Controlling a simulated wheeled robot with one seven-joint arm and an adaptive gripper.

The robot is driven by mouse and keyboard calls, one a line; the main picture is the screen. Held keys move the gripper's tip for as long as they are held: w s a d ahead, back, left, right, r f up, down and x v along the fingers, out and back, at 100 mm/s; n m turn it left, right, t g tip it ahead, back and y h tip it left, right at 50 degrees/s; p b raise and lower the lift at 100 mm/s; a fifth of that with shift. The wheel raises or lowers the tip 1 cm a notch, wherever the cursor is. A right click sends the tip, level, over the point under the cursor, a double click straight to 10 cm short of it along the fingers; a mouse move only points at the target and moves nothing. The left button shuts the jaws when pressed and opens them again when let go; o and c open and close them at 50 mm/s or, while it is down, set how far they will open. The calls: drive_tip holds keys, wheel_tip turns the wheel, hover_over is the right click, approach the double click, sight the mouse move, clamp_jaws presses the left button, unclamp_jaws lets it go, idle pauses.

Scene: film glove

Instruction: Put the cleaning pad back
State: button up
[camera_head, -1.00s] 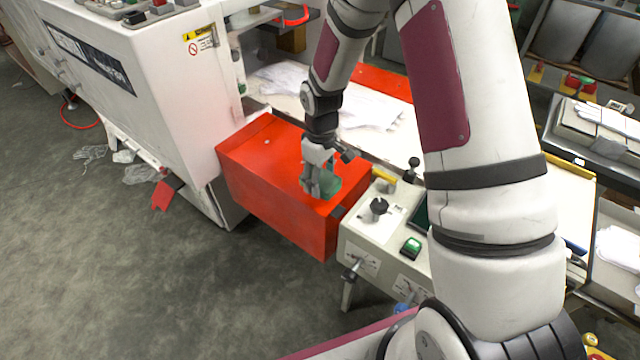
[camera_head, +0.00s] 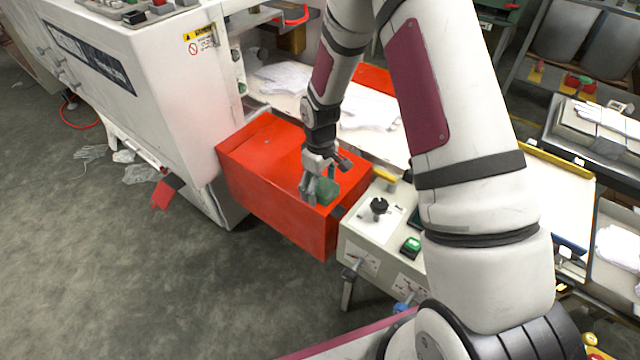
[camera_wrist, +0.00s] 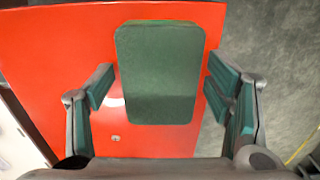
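The cleaning pad is a dark green rounded rectangular block (camera_wrist: 160,72) over the red box top in the wrist view. In the head view it shows as a small green patch (camera_head: 329,190) near the right front corner of the red box (camera_head: 265,150). My gripper (camera_head: 318,192) points down at that corner. In the wrist view its fingers (camera_wrist: 160,90) are spread on either side of the pad, with a narrow gap on each side. The pad looks as if it lies on the box, but its underside is hidden.
A control panel (camera_head: 365,222) with a black knob (camera_head: 378,206) and a green button (camera_head: 411,244) adjoins the box on the right. A white machine (camera_head: 150,90) stands to the left. White gloves (camera_head: 285,78) lie behind. The floor in front is open.

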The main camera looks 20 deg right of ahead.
drive_tip(key=shift+r, duration=0.1)
wheel_tip(320, 180, up, 12)
wheel_tip(320, 180, up, 10)
drive_tip(key=m, duration=0.1)
hover_over(320, 185)
drive_tip(key=s, duration=0.4)
drive_tip(key=s+r+m+t, duration=0.2)
drive_tip(key=s+r, duration=0.4)
drive_tip(key=s, duration=0.6)
drive_tip(key=s+r+m+t, duration=0.2)
drive_tip(key=s+r, duration=0.4)
drive_tip(key=s, duration=0.6)
drive_tip(key=shift+s+d+r+m, duration=0.15)
drive_tip(key=shift+s+r+m, duration=0.25)
drive_tip(key=shift+m, duration=0.5)
